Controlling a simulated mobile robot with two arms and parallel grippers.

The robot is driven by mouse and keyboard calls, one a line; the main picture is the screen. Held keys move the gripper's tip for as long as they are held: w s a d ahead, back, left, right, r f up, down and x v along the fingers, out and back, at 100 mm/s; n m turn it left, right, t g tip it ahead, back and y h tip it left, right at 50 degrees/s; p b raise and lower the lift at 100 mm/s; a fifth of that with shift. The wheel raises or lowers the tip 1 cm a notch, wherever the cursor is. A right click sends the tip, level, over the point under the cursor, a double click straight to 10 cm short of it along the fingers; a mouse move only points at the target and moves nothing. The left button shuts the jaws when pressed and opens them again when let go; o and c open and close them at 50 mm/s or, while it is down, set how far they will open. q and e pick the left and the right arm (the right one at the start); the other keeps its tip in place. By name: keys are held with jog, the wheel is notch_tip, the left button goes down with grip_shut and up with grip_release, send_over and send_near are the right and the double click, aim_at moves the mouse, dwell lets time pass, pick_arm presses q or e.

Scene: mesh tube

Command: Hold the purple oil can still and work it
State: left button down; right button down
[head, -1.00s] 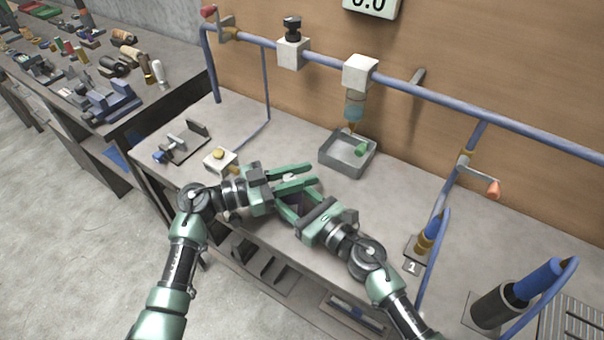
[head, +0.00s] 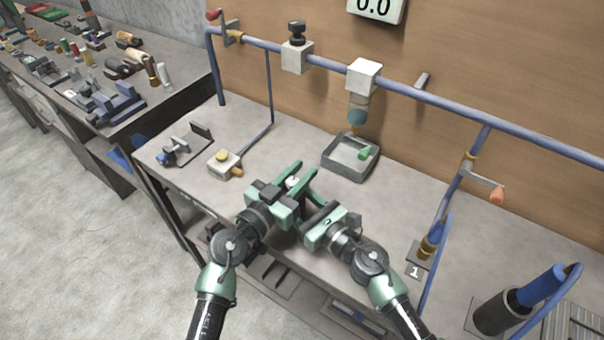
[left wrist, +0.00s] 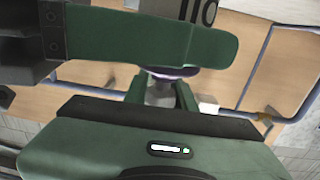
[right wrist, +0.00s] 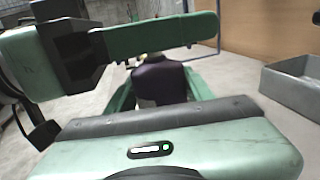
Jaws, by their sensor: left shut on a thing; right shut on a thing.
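The purple oil can is mostly hidden between my two grippers at the table's front; a small pale part (head: 292,182) that seems to belong to it shows in the head view. Its dark purple body (right wrist: 160,80) stands between green fingers in the right wrist view. A purple rim (left wrist: 174,72) with a grey part beside it shows in the left wrist view. My left gripper (head: 303,172) is shut on the can, from the left. My right gripper (head: 306,203) is shut on it from the right. The fingers cross close together, hiding the exact contact.
A grey tray (head: 334,165) with a green piece (head: 365,153) in it sits behind the grippers, under a nozzle (head: 358,108) on the blue pipe rail (head: 420,97). A white block with a yellow knob (head: 222,157) is left.

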pick_arm(q)
jog(key=shift+a+n+t+y, duration=0.1)
jog(key=shift+n+t+y, duration=0.3)
jog(key=shift+y, duration=0.1)
jog(key=c, duration=1.1)
grip_release()
jog(key=shift+c, duration=0.2)
jog(key=v, duration=1.2)
jog(key=shift+w, duration=0.1)
